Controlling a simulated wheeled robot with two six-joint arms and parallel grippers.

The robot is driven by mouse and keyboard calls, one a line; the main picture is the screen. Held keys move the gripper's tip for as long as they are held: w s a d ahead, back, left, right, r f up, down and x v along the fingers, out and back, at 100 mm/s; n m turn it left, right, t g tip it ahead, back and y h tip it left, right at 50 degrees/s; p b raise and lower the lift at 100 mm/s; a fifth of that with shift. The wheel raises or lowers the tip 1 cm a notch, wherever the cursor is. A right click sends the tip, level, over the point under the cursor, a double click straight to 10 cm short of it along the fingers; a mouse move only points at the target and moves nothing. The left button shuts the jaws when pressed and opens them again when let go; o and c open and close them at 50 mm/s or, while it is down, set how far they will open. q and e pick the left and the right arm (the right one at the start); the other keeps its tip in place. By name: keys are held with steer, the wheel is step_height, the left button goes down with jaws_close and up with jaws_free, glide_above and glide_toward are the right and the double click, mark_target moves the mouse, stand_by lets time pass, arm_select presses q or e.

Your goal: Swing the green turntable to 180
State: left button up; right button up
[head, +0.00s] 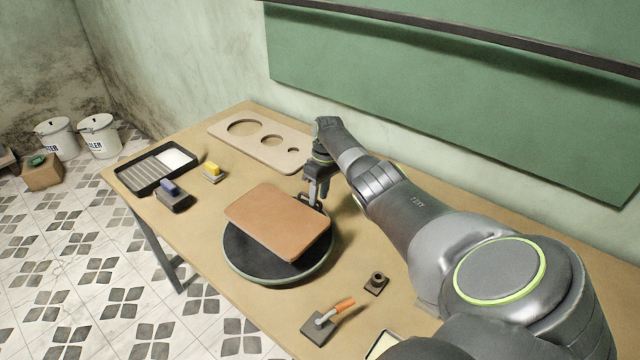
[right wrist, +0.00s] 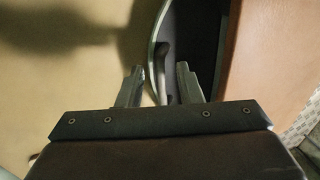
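The turntable (head: 240,262) is a round black disc with a pale green rim, on the table. A brown curved board (head: 278,220) lies on it and covers much of its top. In the right wrist view the turntable's rim and dark top (right wrist: 203,30) show beside the brown board (right wrist: 270,60). A dark upright handle (right wrist: 163,70) stands at the rim. My right gripper (head: 317,203) is pointed down at the turntable's far right edge. In the wrist view its two fingers (right wrist: 160,88) are apart, with the handle between them and gaps visible. My left gripper is not in view.
A wooden plate with round holes (head: 250,148), a slotted black tray (head: 150,172), a blue-topped block (head: 173,198) and a yellow piece (head: 212,171) lie beyond the turntable. An orange-handled tool (head: 333,312) and a small dark socket (head: 376,282) lie nearer, right of it.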

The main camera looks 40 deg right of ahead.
steer(key=d+r+b, duration=0.3)
steer(key=r, duration=1.4)
steer(key=shift+w+d, duration=0.2)
steer(key=shift+w, duration=0.1)
steer(key=shift+f, duration=0.15)
